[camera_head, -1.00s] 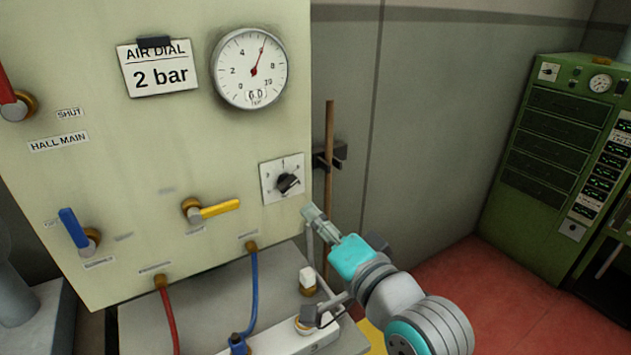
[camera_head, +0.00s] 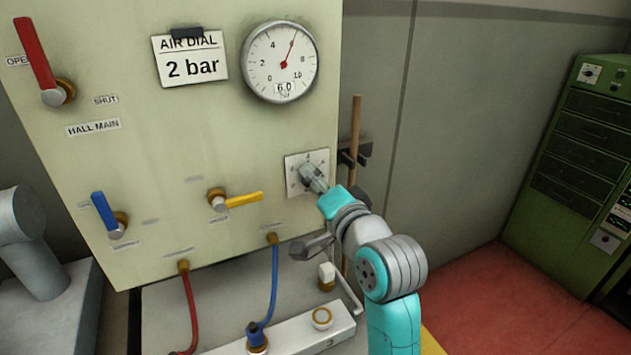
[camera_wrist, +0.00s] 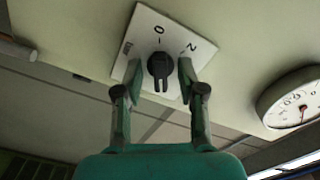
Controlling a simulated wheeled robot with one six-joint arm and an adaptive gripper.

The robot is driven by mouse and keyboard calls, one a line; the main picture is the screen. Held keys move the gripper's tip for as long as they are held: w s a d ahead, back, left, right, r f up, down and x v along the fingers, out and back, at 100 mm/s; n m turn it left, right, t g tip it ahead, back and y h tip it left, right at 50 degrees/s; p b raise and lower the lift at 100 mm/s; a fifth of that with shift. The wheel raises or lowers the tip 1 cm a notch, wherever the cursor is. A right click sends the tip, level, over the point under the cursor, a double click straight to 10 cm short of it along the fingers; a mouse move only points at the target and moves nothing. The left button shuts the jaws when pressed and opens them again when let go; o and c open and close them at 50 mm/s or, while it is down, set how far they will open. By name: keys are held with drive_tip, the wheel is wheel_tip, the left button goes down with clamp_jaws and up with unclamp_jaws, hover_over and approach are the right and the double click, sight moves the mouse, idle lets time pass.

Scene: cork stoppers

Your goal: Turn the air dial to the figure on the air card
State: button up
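The air dial card (camera_head: 190,58) reads "2 bar" on the pale green panel. The round gauge (camera_head: 280,62) beside it shows 6.0 in its window, its red needle pointing up and slightly right. The black air dial knob (camera_wrist: 160,66) sits on a white square plate (camera_head: 293,162); "0" and "2" show on the plate in the wrist view. My gripper (camera_head: 306,172) is at the plate and hides most of the knob in the head view. In the wrist view its open fingers (camera_wrist: 158,78) stand either side of the knob, with a gap visible on both sides.
A yellow lever (camera_head: 242,199), a blue lever (camera_head: 103,212) and a red lever (camera_head: 35,55) are on the panel. A wooden rod (camera_head: 356,125) stands in a bracket right of the dial. Hoses and fittings lie below. Open floor is at right.

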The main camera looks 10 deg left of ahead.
clamp_jaws()
drive_tip(key=shift+n, duration=0.4)
drive_tip(key=n, duration=2.2)
drive_tip(key=shift+n, duration=0.4)
idle(0.4)
